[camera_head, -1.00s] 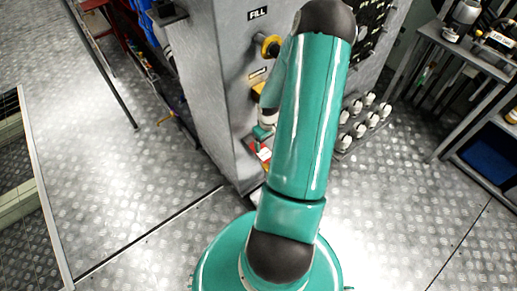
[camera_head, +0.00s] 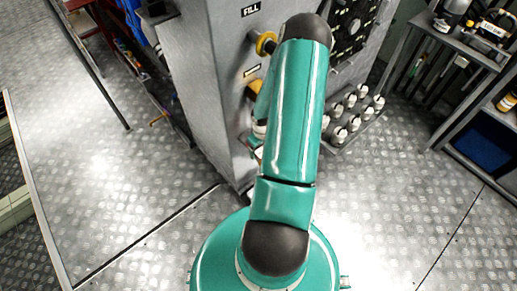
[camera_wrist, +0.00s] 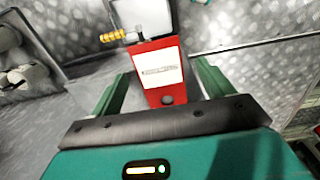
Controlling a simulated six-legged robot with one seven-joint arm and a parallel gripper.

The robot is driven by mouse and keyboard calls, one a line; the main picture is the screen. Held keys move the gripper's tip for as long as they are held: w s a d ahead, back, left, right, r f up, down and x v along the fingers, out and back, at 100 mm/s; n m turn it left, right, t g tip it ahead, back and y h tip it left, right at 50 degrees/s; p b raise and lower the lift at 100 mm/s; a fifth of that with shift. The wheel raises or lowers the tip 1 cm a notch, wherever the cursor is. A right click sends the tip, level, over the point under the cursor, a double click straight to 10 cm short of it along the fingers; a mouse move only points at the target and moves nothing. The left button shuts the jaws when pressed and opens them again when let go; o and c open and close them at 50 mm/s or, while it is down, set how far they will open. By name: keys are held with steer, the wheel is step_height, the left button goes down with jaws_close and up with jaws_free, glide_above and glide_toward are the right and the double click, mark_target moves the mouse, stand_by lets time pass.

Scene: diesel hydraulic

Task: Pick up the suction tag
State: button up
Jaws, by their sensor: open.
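A red tag (camera_wrist: 151,48) with a white printed label shows in the wrist view, its near end with a dark hole pointing towards my gripper. My gripper (camera_wrist: 160,80) is open, with one teal finger on each side of the tag. The tag appears between the fingers; whether either finger touches it I cannot tell. In the head view my arm hides most of the gripper and the tag, beside the grey cabinet (camera_head: 205,90).
A yellow ribbed fitting (camera_wrist: 112,36) lies just beyond the tag. The cabinet carries a yellow-rimmed FILL port (camera_head: 266,43) and a shelf of several white-capped items (camera_head: 350,122). A metal table (camera_head: 465,48) stands at right. Floor at left (camera_head: 110,200) is open.

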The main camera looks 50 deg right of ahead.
steer(key=shift+f, duration=0.2)
stand_by(0.3)
steer(key=c, duration=1.1)
steer(key=shift+o, duration=0.2)
steer(key=shift+s+r, duration=0.25)
steer(key=shift+r, duration=0.15)
step_height(320, 180, up, 6)
steer(key=shift+r, duration=0.15)
steer(key=s+a, duration=0.2)
steer(key=s, duration=0.7)
steer(key=s+a, duration=0.2)
steer(key=s, duration=0.8)
steer(key=shift+a, duration=0.15)
